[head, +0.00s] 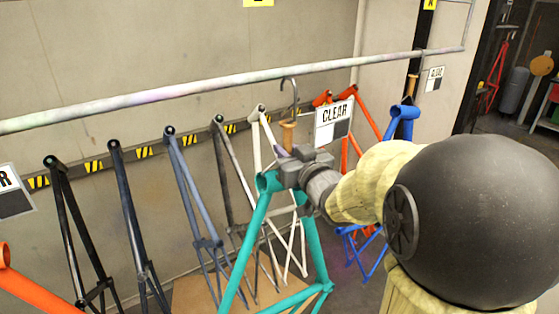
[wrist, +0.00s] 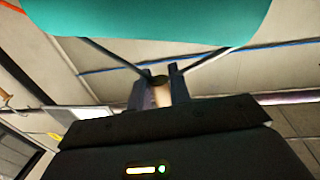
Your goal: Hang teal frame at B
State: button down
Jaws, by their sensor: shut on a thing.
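The teal frame (head: 311,250) hangs below my gripper (head: 287,150) in the head view, its tubes spreading downward. My gripper is shut on a wooden handle (head: 288,132) with a metal hook (head: 291,95) rising from it. In the head view the hook's curved top shows just below the pale rail (head: 190,88); I cannot tell whether they touch. In the wrist view the fingers close around the wooden handle (wrist: 160,95), and a teal tube (wrist: 150,20) crosses the top. A yellow label (head: 258,2) above the rail is cut off, its letter unreadable.
A blue frame (head: 403,112) hangs at right under a yellow label marked A (head: 429,4). A CLEAR placard (head: 333,118) is close right of my gripper. Dark and grey-blue frames (head: 180,165), a white frame (head: 256,135) and orange frames (head: 346,100) stand behind along the wall.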

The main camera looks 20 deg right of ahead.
aim_at(291, 137)
jog(key=s+d+r+h, duration=0.1)
jog(key=s+r, duration=0.3)
jog(key=s, duration=0.1)
jog(key=shift+m, duration=0.3)
jog(key=shift+s, duration=0.1)
jog(key=shift+w+a+b, duration=0.15)
jog(key=shift+w+b, duration=0.15)
jog(key=shift+w, duration=0.2)
jog(key=w+a+f+b, duration=0.1)
jog(key=w+a+b, duration=0.1)
jog(key=w, duration=0.5)
jog(key=w+a+f+b, duration=0.2)
jog(key=w+b, duration=0.2)
jog(key=w, duration=0.3)
jog(key=shift+w+a+b, duration=0.15)
jog(key=shift+a+b, duration=0.15)
jog(key=shift+b, duration=0.05)
dwell(1.9)
